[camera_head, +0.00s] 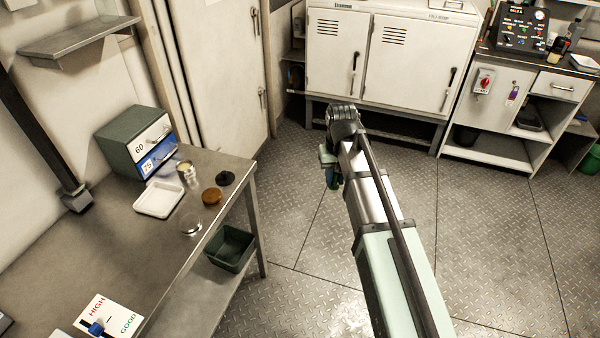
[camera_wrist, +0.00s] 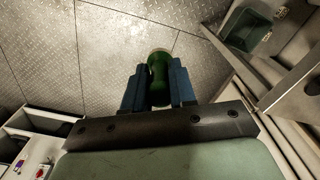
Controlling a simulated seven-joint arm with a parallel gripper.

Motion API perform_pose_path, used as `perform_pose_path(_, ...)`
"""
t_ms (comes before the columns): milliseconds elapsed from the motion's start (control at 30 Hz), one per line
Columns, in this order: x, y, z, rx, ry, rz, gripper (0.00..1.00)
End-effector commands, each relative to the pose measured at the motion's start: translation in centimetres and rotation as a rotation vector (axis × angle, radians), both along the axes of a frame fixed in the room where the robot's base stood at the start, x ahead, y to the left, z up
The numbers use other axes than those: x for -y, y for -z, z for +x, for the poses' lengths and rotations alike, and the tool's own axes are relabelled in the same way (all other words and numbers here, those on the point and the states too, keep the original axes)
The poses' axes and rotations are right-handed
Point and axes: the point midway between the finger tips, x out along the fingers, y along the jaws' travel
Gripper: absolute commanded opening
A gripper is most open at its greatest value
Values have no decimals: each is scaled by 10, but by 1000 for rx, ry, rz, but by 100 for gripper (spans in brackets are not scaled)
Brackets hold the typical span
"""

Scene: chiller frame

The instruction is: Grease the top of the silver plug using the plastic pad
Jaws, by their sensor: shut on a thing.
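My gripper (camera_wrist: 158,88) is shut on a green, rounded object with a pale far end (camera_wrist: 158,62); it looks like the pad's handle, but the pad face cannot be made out. In the head view my gripper (camera_head: 332,176) hangs over open floor, right of the bench and well apart from it. On the bench stand a small silver cylinder with a yellowish top (camera_head: 186,170) and a clear or silvery round piece (camera_head: 191,226). I cannot tell for sure which thing is the silver plug.
The metal bench (camera_head: 90,245) also holds a white tray (camera_head: 158,199), a brown disc (camera_head: 211,197), a black knob-like piece (camera_head: 225,178) and a drawer box (camera_head: 125,140). A dark green bin (camera_head: 231,248) sits below the bench edge. White cabinets (camera_head: 390,60) stand behind; the floor between is clear.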

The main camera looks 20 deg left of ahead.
Motion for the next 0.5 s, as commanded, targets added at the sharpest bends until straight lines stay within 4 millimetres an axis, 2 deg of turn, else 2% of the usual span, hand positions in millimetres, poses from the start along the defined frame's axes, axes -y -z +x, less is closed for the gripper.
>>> perform_pose_path(33, 20, 1, 2, 0, 29, 0, 0)
perform_pose_path(300, 106, 5, 14, -1, 159, 0, 0)
perform_pose_path(500, 151, 6, 19, -1, 230, 0, 0)
